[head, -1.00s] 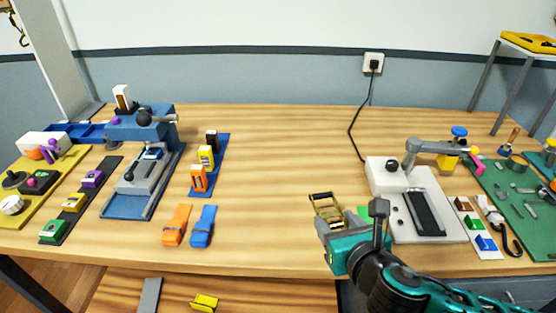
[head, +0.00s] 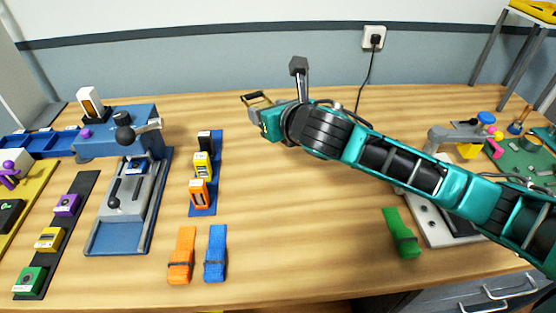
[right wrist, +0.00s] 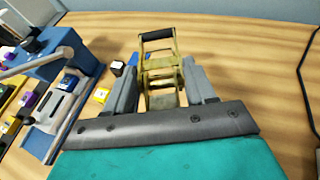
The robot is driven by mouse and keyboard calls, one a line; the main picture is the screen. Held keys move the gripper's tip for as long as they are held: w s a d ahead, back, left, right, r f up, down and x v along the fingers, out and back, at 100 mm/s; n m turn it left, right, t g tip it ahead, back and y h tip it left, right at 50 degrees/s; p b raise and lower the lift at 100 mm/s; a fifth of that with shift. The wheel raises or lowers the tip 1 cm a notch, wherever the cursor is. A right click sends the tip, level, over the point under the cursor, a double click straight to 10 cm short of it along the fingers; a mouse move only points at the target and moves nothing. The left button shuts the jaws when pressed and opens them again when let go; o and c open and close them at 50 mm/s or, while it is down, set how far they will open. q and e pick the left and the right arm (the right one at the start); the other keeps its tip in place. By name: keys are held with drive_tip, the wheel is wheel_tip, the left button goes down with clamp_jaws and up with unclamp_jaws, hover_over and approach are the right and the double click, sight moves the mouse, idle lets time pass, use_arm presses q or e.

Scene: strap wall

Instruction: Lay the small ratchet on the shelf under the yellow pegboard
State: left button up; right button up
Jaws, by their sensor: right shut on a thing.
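My right gripper (head: 262,112) is shut on the small ratchet, a brass-coloured frame with a black-gripped handle. In the head view only the ratchet's handle end (head: 256,97) shows past the jaws, over the back middle of the table. The right wrist view shows the ratchet (right wrist: 160,62) between the two grey fingers (right wrist: 161,88), its handle pointing away from me. I see no wall pegboard with a shelf that I can make out for sure. A yellow board (head: 38,190) lies on the table at the far left. My left gripper is not in view.
A blue press (head: 125,200) and a blue strip with several buckles (head: 204,215) stand to the left. Orange (head: 182,255), blue (head: 215,252) and green straps (head: 400,232) lie in front. A yellow-topped rack (head: 532,12) stands back right. The table's middle is clear.

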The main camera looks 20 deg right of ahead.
drive_tip(key=b, duration=0.2)
hover_over(271, 176)
wheel_tip(271, 176, down, 11)
drive_tip(key=shift+r, duration=0.15)
wheel_tip(271, 176, down, 4)
drive_tip(key=shift+f+b, duration=0.2)
drive_tip(key=shift+b, duration=0.25)
drive_tip(key=shift+f, duration=0.4)
drive_tip(key=shift+f, duration=0.1)
drive_tip(key=o, duration=0.8)
drive_tip(key=shift+d, duration=0.1)
drive_tip(key=o, duration=0.4)
